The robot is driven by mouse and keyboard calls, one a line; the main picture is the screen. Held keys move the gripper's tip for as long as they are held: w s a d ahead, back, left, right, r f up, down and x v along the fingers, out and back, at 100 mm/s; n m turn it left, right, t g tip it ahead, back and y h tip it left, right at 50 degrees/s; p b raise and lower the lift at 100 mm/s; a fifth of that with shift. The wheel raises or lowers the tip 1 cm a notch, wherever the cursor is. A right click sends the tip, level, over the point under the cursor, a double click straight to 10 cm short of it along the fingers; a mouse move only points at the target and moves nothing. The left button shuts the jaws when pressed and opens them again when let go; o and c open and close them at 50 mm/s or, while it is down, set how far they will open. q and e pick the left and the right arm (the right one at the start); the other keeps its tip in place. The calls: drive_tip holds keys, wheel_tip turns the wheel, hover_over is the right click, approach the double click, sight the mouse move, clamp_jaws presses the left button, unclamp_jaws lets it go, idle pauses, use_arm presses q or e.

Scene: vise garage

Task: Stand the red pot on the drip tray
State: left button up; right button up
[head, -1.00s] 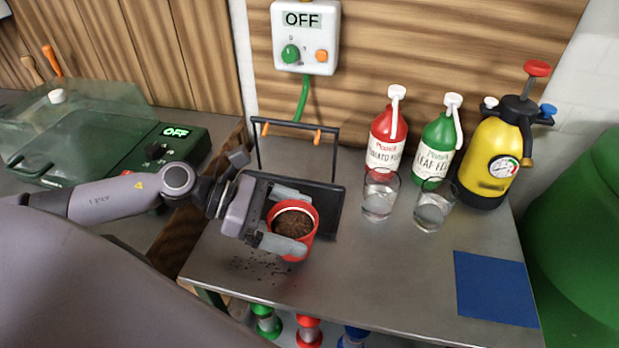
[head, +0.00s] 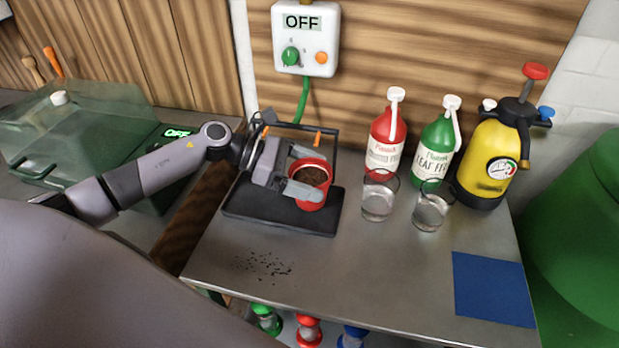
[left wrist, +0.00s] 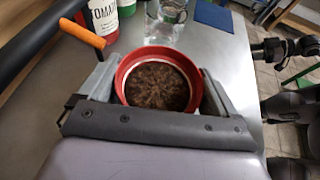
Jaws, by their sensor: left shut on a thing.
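The red pot (head: 311,203), filled with dark soil, is upright between the fingers of my left gripper (head: 306,180), which is shut on it. In the left wrist view the pot (left wrist: 122,72) shows from above, with a finger on each side. The drip tray (head: 270,220) is a flat black tray on the metal bench, with a black frame and orange grips behind it. The pot is over the right part of the tray. I cannot tell whether its base touches the tray. Dark parts of my right arm show at the right of the left wrist view, but its fingers are unclear.
Red (head: 385,150) and green (head: 436,150) bottles, two clear glasses (head: 377,203) and a yellow sprayer (head: 487,160) stand right of the tray. A blue mat (head: 493,290) lies at the bench's front right. Soil crumbs (head: 265,265) lie in front. The middle bench is clear.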

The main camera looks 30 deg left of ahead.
use_arm(q)
drive_tip(key=shift+s+f, duration=0.15)
drive_tip(key=shift+f, duration=0.45)
drive_tip(key=shift+f, duration=0.1)
drive_tip(key=shift+f, duration=0.15)
drive_tip(key=o, duration=0.8)
